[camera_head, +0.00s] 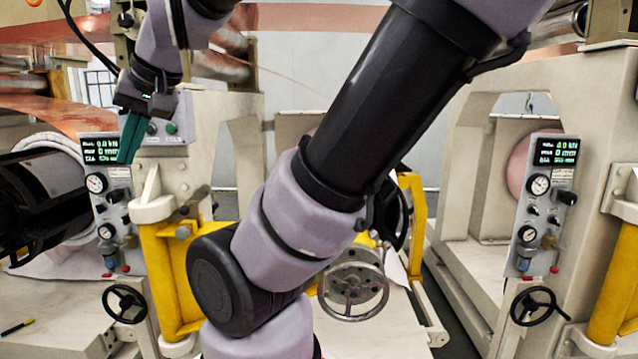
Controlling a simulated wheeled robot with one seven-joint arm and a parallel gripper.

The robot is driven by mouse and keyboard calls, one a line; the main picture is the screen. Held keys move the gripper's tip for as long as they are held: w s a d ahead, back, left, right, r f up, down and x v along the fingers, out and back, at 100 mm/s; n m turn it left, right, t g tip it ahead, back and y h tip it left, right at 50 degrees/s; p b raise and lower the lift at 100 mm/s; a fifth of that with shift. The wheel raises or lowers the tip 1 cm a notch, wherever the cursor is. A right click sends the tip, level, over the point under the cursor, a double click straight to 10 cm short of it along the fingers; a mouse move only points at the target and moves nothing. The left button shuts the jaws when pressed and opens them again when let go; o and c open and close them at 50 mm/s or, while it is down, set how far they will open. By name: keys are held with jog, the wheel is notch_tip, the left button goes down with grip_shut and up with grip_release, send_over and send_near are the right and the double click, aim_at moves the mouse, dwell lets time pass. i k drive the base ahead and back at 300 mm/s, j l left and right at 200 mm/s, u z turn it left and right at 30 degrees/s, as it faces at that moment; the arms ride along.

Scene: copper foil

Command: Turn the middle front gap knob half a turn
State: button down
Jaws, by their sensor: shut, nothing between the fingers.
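My gripper (127,157) is at the upper left, with its teal fingers shut and pointing down. It holds nothing and overlaps the top right corner of the left control panel (115,228) in the picture. I cannot tell its distance from the panel. That panel has a small display, two dials and a black knob (114,196). A similar right control panel (546,215) has a black knob (567,197) and smaller knobs below it. I cannot tell which knob is the middle front gap knob. My arm hides much of the centre.
Black handwheels sit below the left panel (124,303) and right panel (540,307). A metal handwheel (353,290) is at the lower centre, partly behind my arm. A yellow frame (160,270) stands right of the left panel.

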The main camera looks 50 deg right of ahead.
aim_at(125, 20)
jog(key=z, duration=1.65)
jog(key=u, duration=1.2)
jog(key=k+j, duration=0.35)
jog(key=j, duration=0.1)
